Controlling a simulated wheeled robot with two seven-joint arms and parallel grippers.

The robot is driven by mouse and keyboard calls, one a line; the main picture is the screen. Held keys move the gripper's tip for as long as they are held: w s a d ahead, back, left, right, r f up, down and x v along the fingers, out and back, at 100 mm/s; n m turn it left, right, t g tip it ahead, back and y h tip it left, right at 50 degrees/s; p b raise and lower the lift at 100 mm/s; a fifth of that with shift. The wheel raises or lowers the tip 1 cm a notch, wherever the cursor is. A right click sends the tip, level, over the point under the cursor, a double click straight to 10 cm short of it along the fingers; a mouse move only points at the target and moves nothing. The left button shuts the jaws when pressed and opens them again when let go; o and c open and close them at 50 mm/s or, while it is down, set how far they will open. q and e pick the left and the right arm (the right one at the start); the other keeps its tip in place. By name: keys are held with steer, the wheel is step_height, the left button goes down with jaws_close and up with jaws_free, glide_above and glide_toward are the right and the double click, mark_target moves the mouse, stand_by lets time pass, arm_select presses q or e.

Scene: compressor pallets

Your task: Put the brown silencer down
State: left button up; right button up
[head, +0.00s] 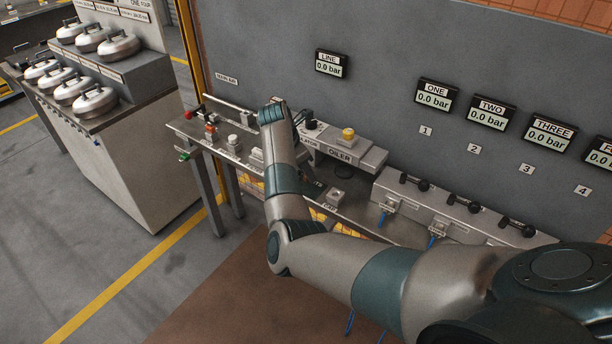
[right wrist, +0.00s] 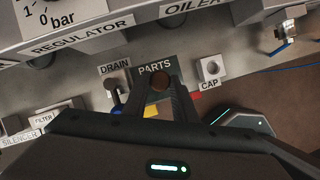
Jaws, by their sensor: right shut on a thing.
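The brown silencer (right wrist: 160,82) shows in the right wrist view as a small round brown end between my right fingertips. My right gripper (right wrist: 161,88) is shut on it, above or beside the dark PARTS area (right wrist: 146,73) of the bench; the exact height cannot be told. In the head view my right arm hides the gripper and the silencer. A SILENCER label (right wrist: 20,138) sits at the lower left of the right wrist view, partly cut off. My left gripper is not in view.
The CAP block (right wrist: 210,68) stands right of PARTS, the DRAIN label (right wrist: 115,68) left. The REGULATOR block (right wrist: 85,40) and OILER block (head: 345,151) stand along the back. A valve row (head: 450,207) lies to the right. Pressure displays hang on the grey wall (head: 380,60).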

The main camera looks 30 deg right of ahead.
steer(key=shift+f, duration=0.95)
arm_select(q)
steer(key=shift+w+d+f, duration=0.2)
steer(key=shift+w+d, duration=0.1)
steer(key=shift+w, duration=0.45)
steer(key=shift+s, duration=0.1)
arm_select(e)
steer(key=shift+f+b, duration=0.15)
steer(key=shift+b, duration=0.2)
steer(key=o, duration=1)
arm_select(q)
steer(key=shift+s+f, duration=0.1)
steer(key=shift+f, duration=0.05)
